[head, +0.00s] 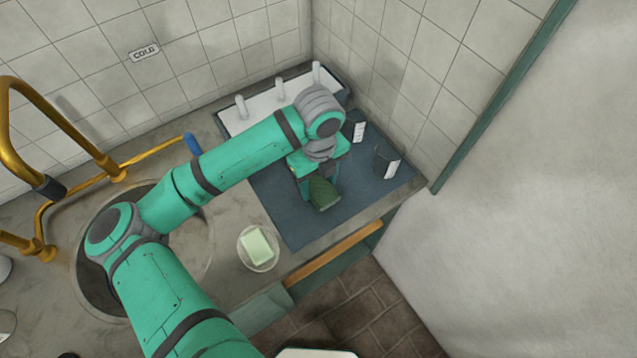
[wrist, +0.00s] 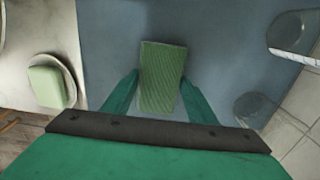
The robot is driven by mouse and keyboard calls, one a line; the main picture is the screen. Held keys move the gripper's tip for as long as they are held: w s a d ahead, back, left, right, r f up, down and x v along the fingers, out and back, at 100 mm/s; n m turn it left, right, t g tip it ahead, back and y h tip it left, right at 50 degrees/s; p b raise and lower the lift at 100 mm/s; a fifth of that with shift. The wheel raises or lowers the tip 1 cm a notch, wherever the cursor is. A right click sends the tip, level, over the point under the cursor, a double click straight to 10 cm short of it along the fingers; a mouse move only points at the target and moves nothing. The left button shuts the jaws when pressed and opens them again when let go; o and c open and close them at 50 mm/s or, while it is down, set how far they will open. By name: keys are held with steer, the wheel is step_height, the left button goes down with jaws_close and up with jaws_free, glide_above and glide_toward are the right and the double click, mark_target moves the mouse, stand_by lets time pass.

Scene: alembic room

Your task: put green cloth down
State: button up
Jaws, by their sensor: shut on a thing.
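The green cloth (head: 323,193) is a folded, dark green, ribbed piece. It also shows in the wrist view (wrist: 162,75), between the two fingers. My gripper (head: 312,183) is shut on the cloth and points down over the blue mat (head: 285,212). In the wrist view my gripper (wrist: 160,88) has one finger against each side of the cloth. I cannot tell whether the cloth touches the mat beneath it.
A pale green soap bar (head: 257,246) lies on a round dish left of the mat. Two dark holders with white labels (head: 391,168) stand at the mat's right side. A white rack with pegs (head: 262,108) is at the back. Brass pipes (head: 150,157) rise at left.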

mark_target(319, 185)
steer(key=shift+f, duration=0.45)
steer(key=o, duration=1.1)
steer(key=shift+f, duration=0.1)
step_height(319, 185, up, 12)
steer(key=shift+r, duration=0.15)
